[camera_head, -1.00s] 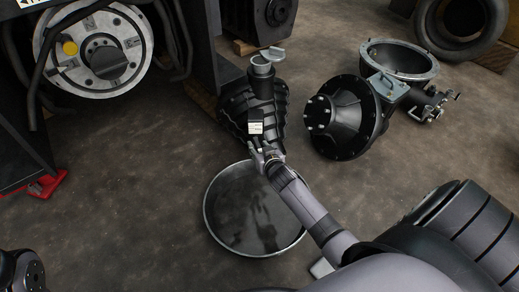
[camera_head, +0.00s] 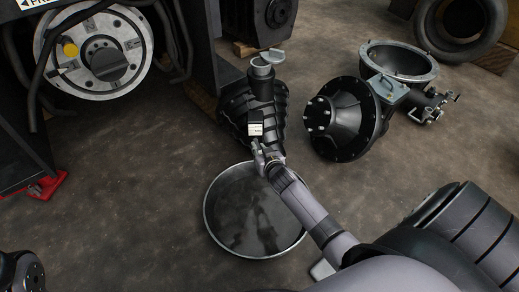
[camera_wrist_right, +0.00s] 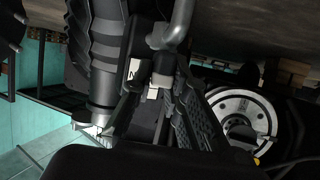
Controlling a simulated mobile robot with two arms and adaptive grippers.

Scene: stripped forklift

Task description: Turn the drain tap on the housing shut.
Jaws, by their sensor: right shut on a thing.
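The dark ribbed housing (camera_head: 237,103) stands in the middle of the head view, with a grey open-topped neck (camera_head: 262,68) on top. My right gripper (camera_head: 257,147) reaches its near side, above a round pan. It is shut on the drain tap, which the head view hides behind the gripper. In the right wrist view, the fingers (camera_wrist_right: 160,98) close around a small dark part, partly hidden between them. A curved grey pipe (camera_wrist_right: 178,27) is just beyond them, and a ribbed dark body (camera_wrist_right: 95,35) is to the left.
The shallow round pan (camera_head: 225,230) lies on the floor below my right gripper. A black bolted casing (camera_head: 345,125), an open grey ring casing (camera_head: 400,58) and a tire (camera_head: 430,25) are to the right. The forklift frame with its round hub (camera_head: 130,35) is at left.

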